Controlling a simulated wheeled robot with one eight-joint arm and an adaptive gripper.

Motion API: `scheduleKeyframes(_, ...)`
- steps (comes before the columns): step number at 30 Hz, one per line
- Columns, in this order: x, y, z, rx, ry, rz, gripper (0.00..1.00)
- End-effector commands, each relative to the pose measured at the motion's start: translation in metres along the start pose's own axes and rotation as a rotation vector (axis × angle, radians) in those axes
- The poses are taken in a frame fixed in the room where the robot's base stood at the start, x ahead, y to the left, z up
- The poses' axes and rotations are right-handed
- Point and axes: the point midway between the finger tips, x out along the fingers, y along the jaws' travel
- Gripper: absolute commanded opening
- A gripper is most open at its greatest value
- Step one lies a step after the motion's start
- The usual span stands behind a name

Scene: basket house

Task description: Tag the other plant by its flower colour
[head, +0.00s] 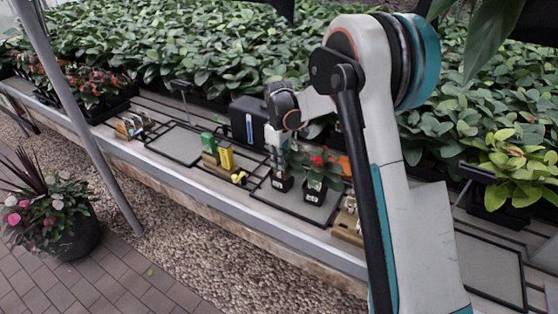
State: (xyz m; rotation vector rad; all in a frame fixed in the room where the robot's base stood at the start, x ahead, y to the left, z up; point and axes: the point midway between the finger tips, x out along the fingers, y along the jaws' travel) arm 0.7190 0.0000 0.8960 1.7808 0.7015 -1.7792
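A red-flowered plant (318,160) stands upright in a black pot (315,192) on a grey black-edged tray (262,191). A second black pot (282,183) stands just left of it, with pale marks on its side. My gripper (280,165) points down directly above this second pot. It overlaps the space where that plant is, so I cannot make out its flower colour. I cannot tell whether the fingers are open, shut or touching anything. A green block (208,142) and a yellow block (226,158) stand in a wooden holder left of the pots. I see no clearly readable tag.
A small yellow object (239,178) lies beside the holder. A black box (248,121) stands behind. An empty-looking framed tray (175,143) and a wooden rack (132,125) are further left. Another wooden rack (348,222) is partly hidden by my arm. Dense foliage (180,45) fills the back.

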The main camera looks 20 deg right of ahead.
Motion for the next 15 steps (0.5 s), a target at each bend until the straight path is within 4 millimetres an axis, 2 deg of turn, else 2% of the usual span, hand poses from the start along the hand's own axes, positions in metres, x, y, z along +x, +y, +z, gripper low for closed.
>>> scheduleKeyframes(7,0.003,0.000,0.000,0.000,0.000,0.000,0.00)
scheduleKeyframes(15,0.018,0.000,0.000,0.000,0.000,0.000,0.00)
